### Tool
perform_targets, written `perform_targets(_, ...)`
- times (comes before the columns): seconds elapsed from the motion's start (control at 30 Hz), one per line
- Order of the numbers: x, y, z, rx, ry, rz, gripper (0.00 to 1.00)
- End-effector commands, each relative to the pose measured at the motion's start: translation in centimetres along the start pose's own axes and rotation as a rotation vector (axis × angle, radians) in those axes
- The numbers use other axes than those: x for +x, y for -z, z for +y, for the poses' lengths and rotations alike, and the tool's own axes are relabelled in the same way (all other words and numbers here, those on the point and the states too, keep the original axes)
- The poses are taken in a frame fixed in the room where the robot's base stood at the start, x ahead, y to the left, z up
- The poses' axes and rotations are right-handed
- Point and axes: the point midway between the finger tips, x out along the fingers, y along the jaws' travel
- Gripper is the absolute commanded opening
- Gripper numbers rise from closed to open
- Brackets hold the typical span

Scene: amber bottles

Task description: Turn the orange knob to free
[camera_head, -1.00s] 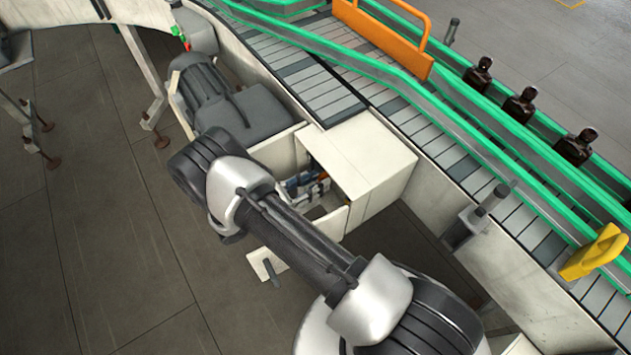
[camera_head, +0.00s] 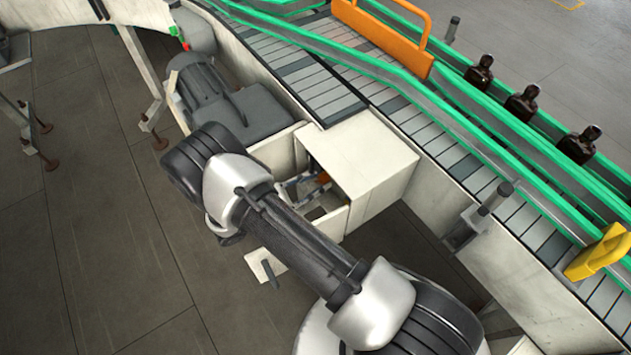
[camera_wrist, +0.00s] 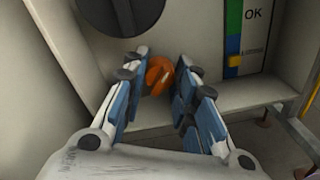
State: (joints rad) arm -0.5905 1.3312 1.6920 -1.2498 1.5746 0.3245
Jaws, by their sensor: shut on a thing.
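The orange knob (camera_wrist: 160,74) is in the wrist view, low inside the pale cabinet, between the fingers of my gripper (camera_wrist: 158,82). My gripper has blue and grey fingers on both sides of the knob and is shut on it. The fingers partly hide the knob. In the head view, a small bit of the orange knob (camera_head: 324,178) shows inside the open cabinet (camera_head: 365,160), with my gripper (camera_head: 307,187) beside it. My arm hides part of the cabinet front. I cannot read the knob's setting.
In the wrist view, a large dark round part (camera_wrist: 130,14) is above the knob. A conveyor (camera_head: 440,150) with dark bottles (camera_head: 520,104) runs behind the cabinet. A motor (camera_head: 205,85) stands at left.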

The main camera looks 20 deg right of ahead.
Motion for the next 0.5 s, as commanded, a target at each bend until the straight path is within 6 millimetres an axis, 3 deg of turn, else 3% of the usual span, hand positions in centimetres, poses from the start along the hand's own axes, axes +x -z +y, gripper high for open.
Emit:
perform_targets(0.23,-0.02,-0.01,0.03,0.000,0.000,0.000,0.03)
perform_targets(0.27,-0.02,0.00,0.03,0.000,0.000,0.000,0.27)
perform_targets(0.5,-0.01,0.00,0.02,-0.001,0.000,0.000,0.43)
